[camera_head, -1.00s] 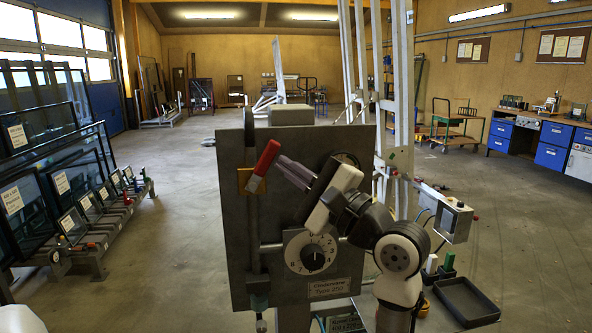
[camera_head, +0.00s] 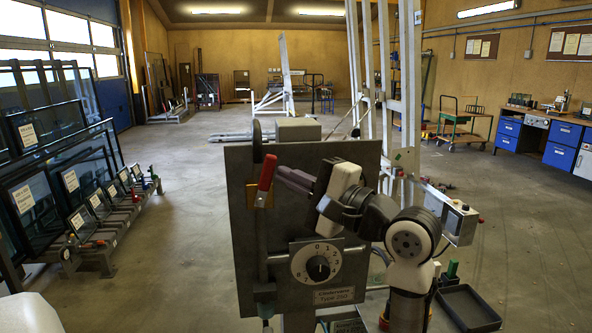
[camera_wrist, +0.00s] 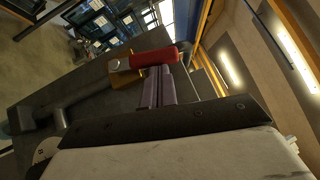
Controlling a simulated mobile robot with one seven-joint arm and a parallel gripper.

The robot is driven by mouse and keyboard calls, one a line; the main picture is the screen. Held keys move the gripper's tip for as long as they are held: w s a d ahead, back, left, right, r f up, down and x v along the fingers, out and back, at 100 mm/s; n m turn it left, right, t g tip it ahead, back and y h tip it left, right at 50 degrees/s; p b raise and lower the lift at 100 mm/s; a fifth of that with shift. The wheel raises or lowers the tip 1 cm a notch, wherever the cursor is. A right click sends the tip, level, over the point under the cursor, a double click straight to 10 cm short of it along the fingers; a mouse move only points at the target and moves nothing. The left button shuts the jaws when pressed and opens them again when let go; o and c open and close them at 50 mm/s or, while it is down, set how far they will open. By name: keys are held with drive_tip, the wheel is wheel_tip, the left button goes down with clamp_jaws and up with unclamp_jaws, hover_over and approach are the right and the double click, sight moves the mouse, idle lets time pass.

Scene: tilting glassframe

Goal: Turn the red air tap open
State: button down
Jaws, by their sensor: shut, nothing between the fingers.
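The red air tap's handle (camera_head: 267,172) stands nearly upright, leaning slightly right, on a brass-coloured body (camera_head: 258,194) at the upper left of the dark grey panel (camera_head: 290,230). My gripper (camera_head: 281,173) is shut and empty, reaching in from the right with its purplish fingers just beside the handle. In the wrist view, the red handle (camera_wrist: 155,58) lies across the ends of the fingers (camera_wrist: 160,72), with the brass body (camera_wrist: 122,72) to its left. The fingertips are against the handle or very close; I cannot tell which.
A numbered dial (camera_head: 317,263) sits low on the panel, below my arm. A grey pipe (camera_head: 262,245) runs down the panel's left side. A white-framed stand (camera_head: 383,100) rises behind at right. A control box (camera_head: 460,222) and a black tray (camera_head: 468,308) are farther right.

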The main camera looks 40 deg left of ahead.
drive_tip(key=n+h+p, duration=0.1)
drive_tip(key=s+r+n+h+p, duration=0.1)
drive_tip(key=p, duration=0.1)
drive_tip(key=shift+a+r, duration=0.2)
drive_tip(key=shift+a, duration=0.2)
idle(0.5)
